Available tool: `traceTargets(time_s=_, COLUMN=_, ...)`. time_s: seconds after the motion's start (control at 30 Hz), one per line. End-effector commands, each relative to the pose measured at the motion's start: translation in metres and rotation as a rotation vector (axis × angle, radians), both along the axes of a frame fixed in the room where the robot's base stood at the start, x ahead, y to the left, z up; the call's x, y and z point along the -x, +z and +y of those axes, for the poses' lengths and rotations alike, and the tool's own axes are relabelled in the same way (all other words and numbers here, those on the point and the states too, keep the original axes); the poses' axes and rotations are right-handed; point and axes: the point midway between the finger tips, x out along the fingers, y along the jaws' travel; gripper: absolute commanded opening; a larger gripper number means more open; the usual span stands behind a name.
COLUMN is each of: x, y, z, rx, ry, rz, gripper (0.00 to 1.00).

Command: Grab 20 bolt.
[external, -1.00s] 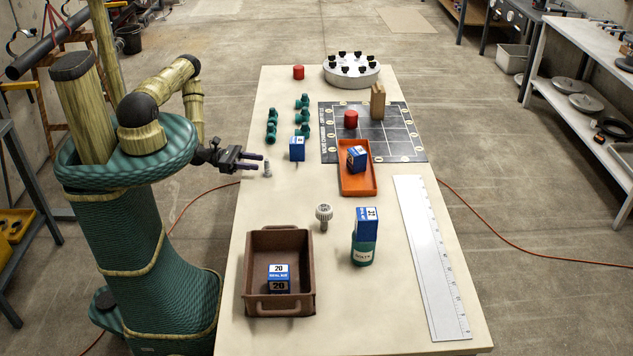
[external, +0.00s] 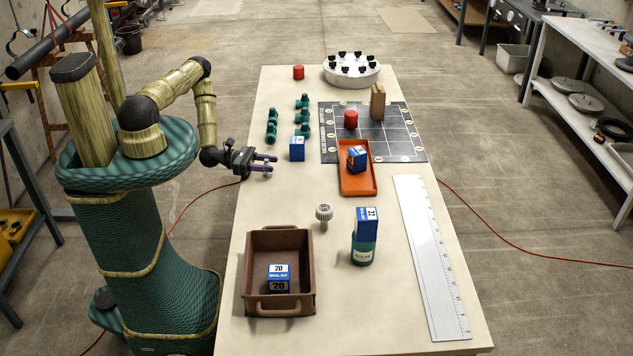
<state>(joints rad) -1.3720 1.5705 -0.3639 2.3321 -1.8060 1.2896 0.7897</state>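My gripper (external: 272,165) is low over the left edge of the table, pointing right, with its two dark fingers apart. The small grey bolt that stood at this spot is not visible now. It is hidden at the fingers, and I cannot tell whether it lies between them. A blue and white box marked 20 (external: 278,278) sits inside a brown handled bin (external: 305,240) at the table's near left. Another silver bolt-like part with a wide ribbed head (external: 323,214) stands upright behind the bin, well apart from my gripper.
A blue box (external: 297,148) and several green bolt-like parts (external: 271,127) stand just beyond my gripper. An orange tray (external: 358,186) holds a blue box. A green jar (external: 363,252) carries a box marked 21. A long white ruler (external: 430,255) lies at right. The table's middle is partly clear.

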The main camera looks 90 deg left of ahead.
Motion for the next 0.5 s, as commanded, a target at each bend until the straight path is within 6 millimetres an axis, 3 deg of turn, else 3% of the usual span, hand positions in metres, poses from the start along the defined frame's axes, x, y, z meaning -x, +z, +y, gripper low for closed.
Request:
traceTargets(time_s=0.03, x=0.0001, y=0.0, z=0.0, rx=0.0, ry=0.0, rz=0.0, gripper=0.31)
traceTargets(time_s=0.2, x=0.0001, y=-0.0001, z=0.0, rx=0.0, ry=0.0, rz=0.0, gripper=0.0)
traceTargets(time_s=0.5, x=0.0001, y=0.0009, z=0.0, rx=0.0, ry=0.0, rz=-0.001, gripper=0.0)
